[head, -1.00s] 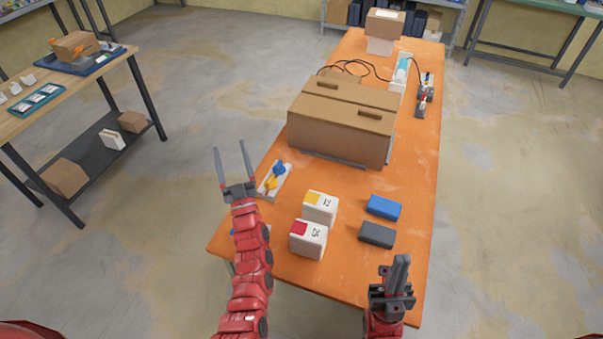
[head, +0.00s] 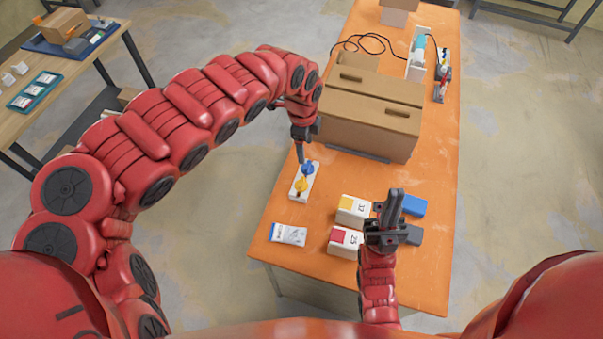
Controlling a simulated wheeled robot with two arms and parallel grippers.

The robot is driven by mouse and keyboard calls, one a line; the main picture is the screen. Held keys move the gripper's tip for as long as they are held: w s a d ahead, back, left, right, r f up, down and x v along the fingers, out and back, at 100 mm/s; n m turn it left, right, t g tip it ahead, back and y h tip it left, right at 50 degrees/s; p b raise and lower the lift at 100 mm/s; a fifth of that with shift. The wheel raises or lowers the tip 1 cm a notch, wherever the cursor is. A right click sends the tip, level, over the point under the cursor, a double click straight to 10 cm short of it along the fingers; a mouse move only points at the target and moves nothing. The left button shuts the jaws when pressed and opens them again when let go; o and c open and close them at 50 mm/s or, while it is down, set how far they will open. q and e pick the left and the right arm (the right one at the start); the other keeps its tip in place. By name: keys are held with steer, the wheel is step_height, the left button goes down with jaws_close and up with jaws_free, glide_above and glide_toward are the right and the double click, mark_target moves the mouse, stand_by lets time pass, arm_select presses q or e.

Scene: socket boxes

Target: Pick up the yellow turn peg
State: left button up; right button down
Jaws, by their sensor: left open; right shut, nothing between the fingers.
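The yellow turn peg (head: 301,186) stands on a white board (head: 296,195) near the left edge of the orange table. A blue turn peg (head: 307,168) stands just behind it on the same board. My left gripper (head: 300,158) points down over the far end of the board, by the blue peg; its fingers are seen nearly edge-on and it holds nothing I can see. It is apart from the yellow peg.
White boxes with a yellow label (head: 352,212) and a red label (head: 344,242) stand right of the board. Blue (head: 414,206) and dark grey (head: 415,236) blocks lie beyond my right gripper. A large cardboard box (head: 370,115) stands behind. A white packet (head: 288,234) lies in front.

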arm_select(q)
steer(key=s+a+f, duration=0.1)
steer(key=a, duration=0.1)
steer(key=b, duration=0.5)
glide_above(301, 181)
steer(key=shift+y, duration=0.3)
steer(key=f, duration=0.7)
steer(key=shift+s+a+f, duration=0.1)
steer(key=shift+s+a, duration=0.05)
steer(key=shift+a, duration=0.05)
step_height(301, 181, down, 3)
steer(key=shift+s+f+p, duration=0.1)
steer(key=shift+p, duration=0.3)
steer(key=shift+f, duration=0.25)
steer(key=shift+d+f+p, duration=0.15)
steer(key=shift+f+p, duration=0.2)
steer(key=shift+p, duration=0.1)
steer(key=f, duration=0.1)
steer(key=f+p, duration=0.1)
steer(key=f, duration=0.1)
steer(key=shift+d+f+p, duration=0.15)
steer(key=shift+d+p, duration=0.1)
steer(key=shift+p, duration=0.05)
steer(key=shift+w+a+f, duration=0.15)
steer(key=shift+w+f, duration=0.05)
steer(key=shift+f, duration=0.5)
steer(key=c, duration=1.1)
